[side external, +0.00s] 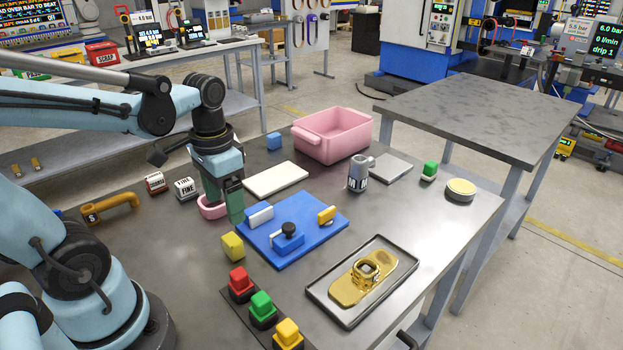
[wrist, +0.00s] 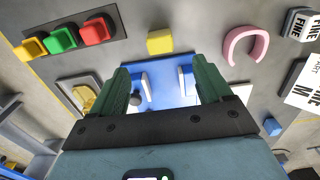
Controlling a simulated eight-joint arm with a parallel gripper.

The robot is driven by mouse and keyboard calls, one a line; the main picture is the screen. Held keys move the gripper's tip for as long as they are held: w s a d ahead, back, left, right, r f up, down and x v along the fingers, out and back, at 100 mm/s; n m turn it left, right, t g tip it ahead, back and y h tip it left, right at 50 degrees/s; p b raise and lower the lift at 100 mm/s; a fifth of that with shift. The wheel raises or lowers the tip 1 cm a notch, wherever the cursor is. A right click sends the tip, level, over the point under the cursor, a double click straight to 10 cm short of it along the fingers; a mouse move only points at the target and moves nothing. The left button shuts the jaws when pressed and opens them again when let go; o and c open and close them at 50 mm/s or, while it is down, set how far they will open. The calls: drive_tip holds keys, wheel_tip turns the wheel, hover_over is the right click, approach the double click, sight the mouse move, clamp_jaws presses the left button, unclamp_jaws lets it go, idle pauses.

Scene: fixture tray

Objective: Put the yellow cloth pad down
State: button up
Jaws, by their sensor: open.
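My gripper (side external: 228,205) has its green fingers pointing down above the table, left of the blue fixture plate (side external: 312,242). In the wrist view the fingers (wrist: 155,85) stand apart, with nothing held between them; the blue plate shows through the gap. A small yellow block (side external: 233,245) lies on the table in front of the gripper, and shows top centre in the wrist view (wrist: 160,41). A yellow piece (side external: 326,213) stands at the plate's right side. I cannot tell which yellow thing is the cloth pad.
A pink ring-shaped piece (side external: 209,210) is close by the fingers. Red (side external: 239,281), green and yellow buttons line the front edge. A black-rimmed tray (side external: 318,289) holds a gold part. A pink bin (side external: 345,140) stands behind. The right table (side external: 470,115) is clear.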

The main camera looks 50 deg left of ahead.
drive_tip(key=w+d+r+t, duration=0.2)
drive_tip(key=w+d+t, duration=0.3)
drive_tip(key=d+t, duration=0.1)
drive_tip(key=shift+r+t, duration=0.35)
drive_tip(key=shift+t, duration=0.25)
idle(0.6)
drive_tip(key=g, duration=0.6)
hover_over(231, 239)
drive_tip(key=f, duration=0.2)
drive_tip(key=g, duration=0.1)
drive_tip(key=shift+s+f, duration=0.15)
drive_tip(key=shift+f, duration=1.5)
drive_tip(key=shift+s+f, duration=0.1)
drive_tip(key=shift+f, duration=1.5)
drive_tip(key=shift+w+f, duration=0.15)
drive_tip(key=shift+f, duration=0.55)
drive_tip(key=shift+w+f, duration=0.15)
drive_tip(key=shift+f, duration=1.75)
